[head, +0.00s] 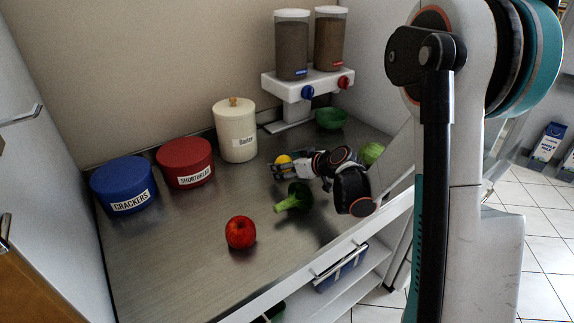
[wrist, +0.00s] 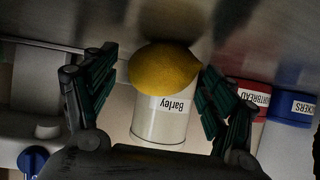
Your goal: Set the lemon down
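The yellow lemon (head: 283,159) shows small at the tip of my gripper (head: 280,169) in the head view, low over or on the steel counter. In the wrist view the lemon (wrist: 163,70) lies between the fingertips of my gripper (wrist: 160,80). The fingers are spread apart. A gap shows between the left finger and the lemon; the lemon's pointed end is close to the right finger, and I cannot tell whether they touch. A dark patch on the counter shows beside the lemon.
Broccoli (head: 295,197) lies just in front of my gripper, and a red apple (head: 240,232) further forward. The barley canister (head: 236,130), shortbread tin (head: 185,162) and crackers tin (head: 124,185) stand along the back. A green bowl (head: 330,118) sits near the dispenser (head: 308,84). The counter's front left is clear.

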